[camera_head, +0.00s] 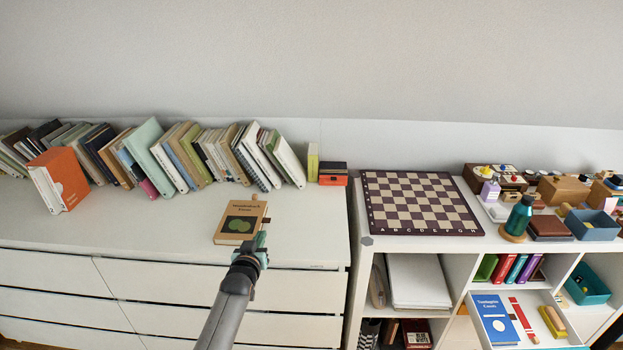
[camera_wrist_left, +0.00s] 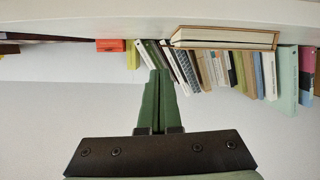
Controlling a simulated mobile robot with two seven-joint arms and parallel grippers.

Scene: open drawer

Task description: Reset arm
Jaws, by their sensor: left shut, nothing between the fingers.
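My left gripper (camera_head: 258,243) is at the front edge of the white dresser top, just in front of a tan book with a green picture (camera_head: 240,222). In the left wrist view, its two green fingers (camera_wrist_left: 159,80) are together with nothing between them. That view is upside down, and the tan book (camera_wrist_left: 225,39) shows there on the dresser top, apart from the fingers. My right gripper is not in view.
The white dresser (camera_head: 180,270) has its drawers shut. Leaning books (camera_head: 185,155) line its back. A chessboard (camera_head: 420,202) lies on the shelf unit at right. An open drawer (camera_head: 548,305) there holds a blue book (camera_head: 493,318).

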